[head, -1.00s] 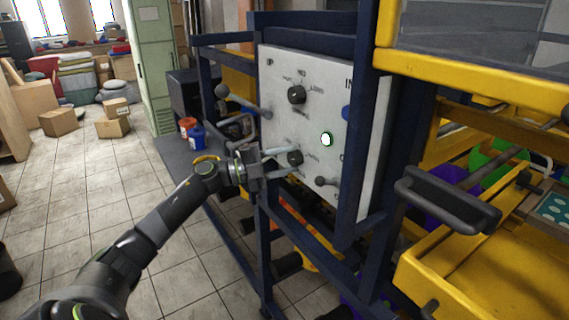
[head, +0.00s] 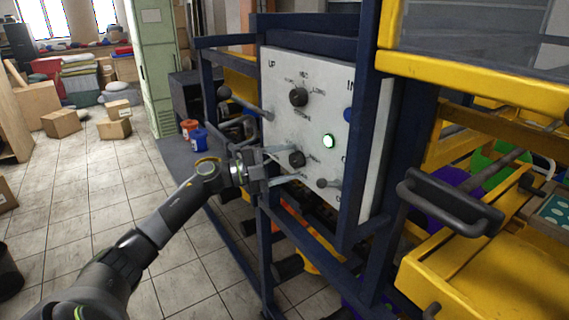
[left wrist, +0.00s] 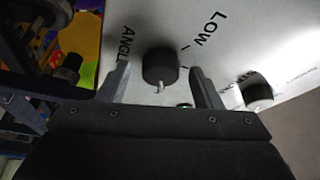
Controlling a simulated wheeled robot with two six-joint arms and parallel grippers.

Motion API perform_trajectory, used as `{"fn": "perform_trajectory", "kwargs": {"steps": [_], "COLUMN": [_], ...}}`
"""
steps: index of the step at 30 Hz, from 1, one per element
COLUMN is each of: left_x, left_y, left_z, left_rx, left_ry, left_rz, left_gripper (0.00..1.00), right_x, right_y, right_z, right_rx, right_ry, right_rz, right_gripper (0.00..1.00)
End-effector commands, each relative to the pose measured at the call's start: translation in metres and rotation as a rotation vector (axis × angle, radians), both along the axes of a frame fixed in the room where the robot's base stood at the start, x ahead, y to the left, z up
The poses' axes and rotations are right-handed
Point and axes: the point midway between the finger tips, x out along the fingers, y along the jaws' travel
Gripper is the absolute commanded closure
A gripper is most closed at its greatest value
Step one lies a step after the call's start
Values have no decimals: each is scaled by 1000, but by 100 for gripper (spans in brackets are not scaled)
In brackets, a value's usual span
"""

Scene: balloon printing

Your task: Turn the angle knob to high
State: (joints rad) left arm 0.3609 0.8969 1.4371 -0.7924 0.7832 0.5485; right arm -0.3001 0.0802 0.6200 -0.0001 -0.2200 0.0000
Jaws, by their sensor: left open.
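The angle knob (head: 297,159) is a black round knob low on the white control panel. In the left wrist view the knob (left wrist: 160,65) has "ANGL" printed to its left and "LOW" to its upper right. A pale mark on the knob points toward the bottom of that picture, away from "LOW". My left gripper (head: 284,163) is open, its fingers on either side of the knob. In the left wrist view gaps show between the fingers (left wrist: 162,85) and the knob. My right gripper is not in view.
Another black knob (head: 298,97) sits higher on the panel, with a lit green-white button (head: 328,141) and a small lever (head: 322,183) nearby. A ball-ended lever (head: 224,92) sticks out left. Dark blue frame bars (head: 362,130) border the panel.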

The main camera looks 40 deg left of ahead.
Motion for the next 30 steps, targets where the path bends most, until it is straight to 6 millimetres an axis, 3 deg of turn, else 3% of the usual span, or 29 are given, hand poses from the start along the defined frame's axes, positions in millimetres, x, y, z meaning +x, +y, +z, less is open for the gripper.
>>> {"fn": "perform_trajectory", "kwargs": {"steps": [8,20,30], "left_x": [-15,-63,-100], "left_y": [16,61,97], "left_z": [-6,-14,-19], "left_rx": [5,4,3], "left_ry": [2,6,6], "left_rz": [3,1,1], "left_gripper": [41,41,41], "right_x": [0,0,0], "right_y": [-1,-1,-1], "right_z": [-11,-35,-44], "right_rx": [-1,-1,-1], "right_ry": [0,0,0], "right_rz": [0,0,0], "right_gripper": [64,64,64]}}
